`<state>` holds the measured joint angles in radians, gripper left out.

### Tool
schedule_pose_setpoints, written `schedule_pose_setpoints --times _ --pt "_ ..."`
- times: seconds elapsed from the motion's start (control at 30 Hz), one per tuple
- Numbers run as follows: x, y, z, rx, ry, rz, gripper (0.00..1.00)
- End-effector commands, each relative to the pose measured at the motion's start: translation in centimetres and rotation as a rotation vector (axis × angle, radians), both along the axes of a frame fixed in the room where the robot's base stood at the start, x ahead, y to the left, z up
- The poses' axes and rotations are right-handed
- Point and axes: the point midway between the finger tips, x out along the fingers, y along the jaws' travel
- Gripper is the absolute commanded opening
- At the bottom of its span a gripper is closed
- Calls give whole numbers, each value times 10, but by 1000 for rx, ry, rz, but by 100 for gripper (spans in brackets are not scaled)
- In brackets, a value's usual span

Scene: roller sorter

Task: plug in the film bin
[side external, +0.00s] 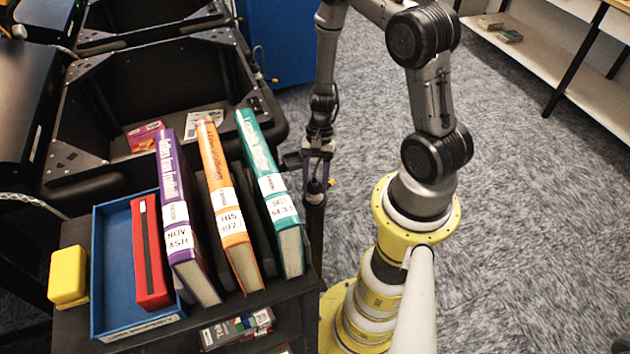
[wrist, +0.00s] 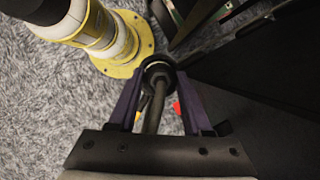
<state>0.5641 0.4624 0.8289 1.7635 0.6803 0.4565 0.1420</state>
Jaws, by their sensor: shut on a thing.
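My gripper (side external: 317,172) hangs just right of the cart, beside the teal book. In the wrist view its purple fingers (wrist: 159,76) are shut on a dark, round plug-like part (wrist: 158,68) with a dark stem between them. What it connects to is unclear. Small yellow and red bits show behind the stem. A black open bin (side external: 75,115) stands behind the cart, with flat cases inside. Another black bin (side external: 105,45) lies beyond it. No label shows which is the film bin, and no socket is clear.
The cart (side external: 75,325) holds purple (side external: 180,215), orange (side external: 225,200) and teal (side external: 270,195) books, a blue tray (side external: 112,290) with a red case (side external: 150,255), and a yellow block (side external: 68,275). A blue cabinet (side external: 278,45) stands at the back. Carpet is clear to the right.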

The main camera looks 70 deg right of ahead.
Motion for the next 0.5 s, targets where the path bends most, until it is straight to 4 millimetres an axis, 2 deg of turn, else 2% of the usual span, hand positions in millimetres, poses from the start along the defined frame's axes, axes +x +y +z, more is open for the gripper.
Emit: schedule_pose_setpoints --times 0.33,0.37,0.5 --pt "0 0 -5 1 1 0 0" --pt "0 0 -5 1 1 0 53" --pt "0 0 -5 0 0 0 78"
